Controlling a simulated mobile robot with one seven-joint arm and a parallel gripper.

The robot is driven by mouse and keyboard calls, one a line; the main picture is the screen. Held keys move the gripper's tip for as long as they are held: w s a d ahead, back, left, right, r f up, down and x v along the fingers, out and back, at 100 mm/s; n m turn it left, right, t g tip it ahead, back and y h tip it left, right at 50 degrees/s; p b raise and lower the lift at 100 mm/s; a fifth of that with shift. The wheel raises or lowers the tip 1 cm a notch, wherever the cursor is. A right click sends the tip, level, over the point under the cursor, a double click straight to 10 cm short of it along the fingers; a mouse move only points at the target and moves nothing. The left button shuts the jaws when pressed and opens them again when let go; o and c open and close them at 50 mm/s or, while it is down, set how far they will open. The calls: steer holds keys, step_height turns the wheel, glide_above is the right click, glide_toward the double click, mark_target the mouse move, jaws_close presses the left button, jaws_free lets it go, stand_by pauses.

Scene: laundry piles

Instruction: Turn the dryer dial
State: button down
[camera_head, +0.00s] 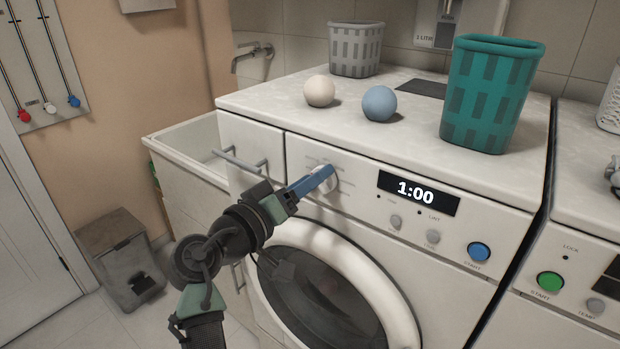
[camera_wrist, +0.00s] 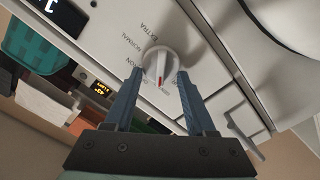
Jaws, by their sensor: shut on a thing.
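The dryer (camera_head: 350,220) is white, with a round glass door and a display reading 1:00. Its dial (camera_head: 325,179) is a white knob on the upper left of the front panel. In the wrist view the dial (camera_wrist: 160,65) has a red mark and printed words around it, among them NORMAL and EXTRA. My gripper (camera_head: 328,176) reaches the dial from the left, its blue fingers at the knob. In the wrist view my gripper (camera_wrist: 159,75) has one finger on each side of the dial, shut on it. The fingers partly hide the dial in the head view.
A blue START button (camera_head: 479,252) and two small grey buttons sit right of the dial. A drawer handle (camera_head: 240,160) is left of it. A teal basket (camera_head: 490,95), a grey basket (camera_head: 355,50) and two balls (camera_head: 380,104) stand on top. A second machine (camera_head: 575,260) is at the right.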

steer(key=shift+c, duration=1.2)
jaws_free()
steer(key=v, duration=1.3)
steer(key=shift+b, duration=0.45)
